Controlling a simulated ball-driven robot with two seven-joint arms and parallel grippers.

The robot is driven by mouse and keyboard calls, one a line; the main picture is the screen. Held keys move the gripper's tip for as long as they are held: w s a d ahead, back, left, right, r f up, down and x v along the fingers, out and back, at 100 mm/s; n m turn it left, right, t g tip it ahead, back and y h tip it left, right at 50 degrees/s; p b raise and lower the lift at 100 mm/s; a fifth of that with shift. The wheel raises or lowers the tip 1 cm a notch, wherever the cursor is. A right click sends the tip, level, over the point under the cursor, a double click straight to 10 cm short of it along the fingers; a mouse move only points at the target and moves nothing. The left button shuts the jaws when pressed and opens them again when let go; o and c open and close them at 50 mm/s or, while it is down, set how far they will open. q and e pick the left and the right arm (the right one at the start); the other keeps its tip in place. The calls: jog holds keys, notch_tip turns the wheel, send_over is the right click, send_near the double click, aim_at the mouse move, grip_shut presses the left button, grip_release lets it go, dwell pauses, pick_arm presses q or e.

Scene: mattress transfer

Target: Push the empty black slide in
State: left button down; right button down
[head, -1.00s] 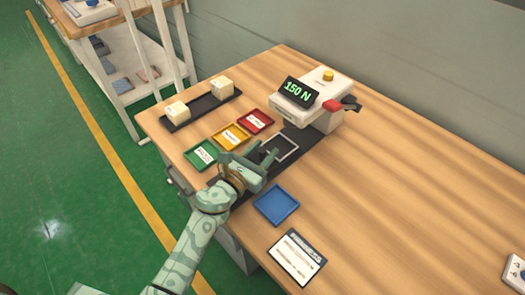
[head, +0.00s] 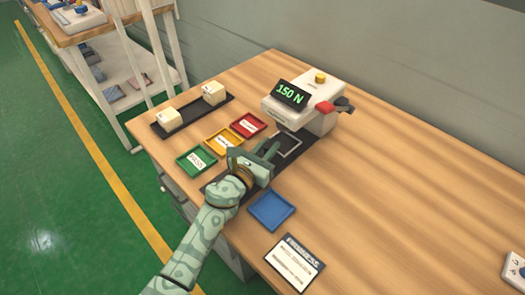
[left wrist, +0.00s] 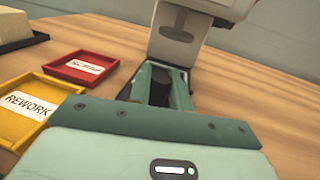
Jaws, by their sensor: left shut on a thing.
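The black slide with its grey-edged frame (head: 290,146) shows in the head view, in front of the white press machine (head: 312,112) and on its dark base strip (head: 300,155). The frame looks empty. My left gripper (head: 270,154) is at the slide's near end, shut on a dark part of it. In the left wrist view the green fingers (left wrist: 163,86) have a dark piece between them and point towards the machine (left wrist: 178,35). The gripper hides the slide's near part. My right gripper is not in view.
Green (head: 196,161), yellow (head: 225,140) and red (head: 248,125) trays lie left of the slide. A blue tray (head: 271,210) and a printed card (head: 294,262) lie nearer. Two pale blocks stand on a dark strip (head: 194,118). The table's right side is mostly clear.

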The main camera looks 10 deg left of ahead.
pick_arm(q)
jog(key=c, duration=1.6)
grip_release()
jog(key=shift+r, duration=0.1)
jog(key=shift+o, duration=1.3)
jog(key=shift+w+d, duration=0.1)
jog(key=shift+w, duration=0.05)
jog(key=v, duration=1.5)
jog(key=shift+s+f, duration=0.2)
jog(key=shift+f, duration=0.05)
jog(key=shift+s+a+r, duration=0.15)
jog(key=shift+s+a, duration=0.1)
jog(key=shift+s, duration=0.15)
